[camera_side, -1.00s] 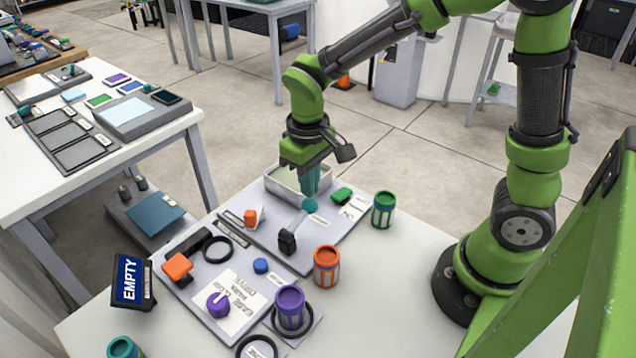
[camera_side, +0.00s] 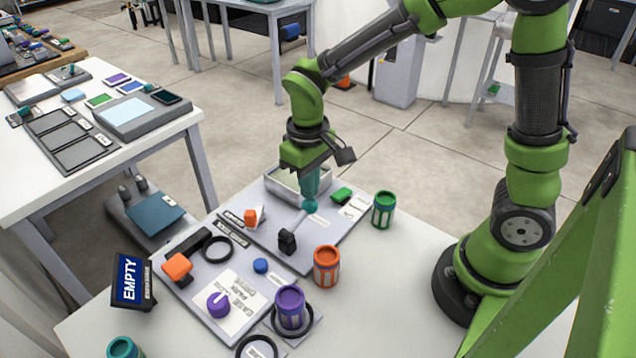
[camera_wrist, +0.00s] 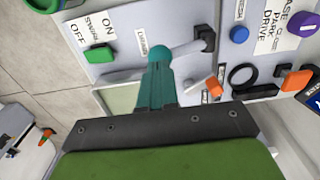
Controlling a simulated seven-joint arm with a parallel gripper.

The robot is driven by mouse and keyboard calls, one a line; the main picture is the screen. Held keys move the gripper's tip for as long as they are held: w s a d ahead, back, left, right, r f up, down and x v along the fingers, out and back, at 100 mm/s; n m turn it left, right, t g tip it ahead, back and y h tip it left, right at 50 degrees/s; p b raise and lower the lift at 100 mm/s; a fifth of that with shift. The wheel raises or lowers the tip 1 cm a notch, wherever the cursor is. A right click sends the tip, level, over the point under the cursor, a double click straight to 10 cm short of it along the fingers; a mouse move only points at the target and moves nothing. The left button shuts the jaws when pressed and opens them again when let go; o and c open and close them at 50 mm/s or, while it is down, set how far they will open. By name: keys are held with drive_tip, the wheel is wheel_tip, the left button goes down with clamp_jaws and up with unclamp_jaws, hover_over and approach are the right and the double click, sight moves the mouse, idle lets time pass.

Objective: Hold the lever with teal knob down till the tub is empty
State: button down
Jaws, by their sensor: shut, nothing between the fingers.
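The lever (camera_side: 299,220) has a black base and a pale shaft. Its teal knob (camera_side: 310,207) is tilted towards the tub, and also shows in the wrist view (camera_wrist: 163,50). My gripper (camera_side: 311,196) has teal fingers, shut with nothing between them. The tips are on or right against the knob; exact contact cannot be told. In the wrist view the fingers (camera_wrist: 157,66) overlap the knob. The pale rectangular tub (camera_side: 283,187) stands behind the lever, partly hidden by my gripper. Its contents cannot be made out. A dark sign (camera_side: 130,280) reads EMPTY.
A green switch (camera_side: 341,195) and green can (camera_side: 384,210) stand right of the lever. An orange can (camera_side: 327,266) is in front. An orange flip switch (camera_side: 251,217), purple knob (camera_side: 218,304) and purple can (camera_side: 290,307) are on the left and front panels.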

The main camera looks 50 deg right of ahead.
sight(310, 203)
drive_tip(key=shift+f, duration=2.45)
idle(2.3)
drive_tip(key=shift+r, duration=2.8)
drive_tip(key=shift+s+f, duration=0.15)
drive_tip(key=shift+f, duration=0.05)
drive_tip(key=s+d+r+m+t+y, duration=0.1)
drive_tip(key=s+d+r+m+t, duration=0.1)
drive_tip(key=r, duration=0.4)
drive_tip(key=s+d+r+m+t+y, duration=0.1)
drive_tip(key=s+d+r+m+t, duration=0.1)
drive_tip(key=s+r+t, duration=0.3)
drive_tip(key=shift+s+f+v, duration=0.2)
drive_tip(key=shift+s+v, duration=0.05)
drive_tip(key=shift+v, duration=1.55)
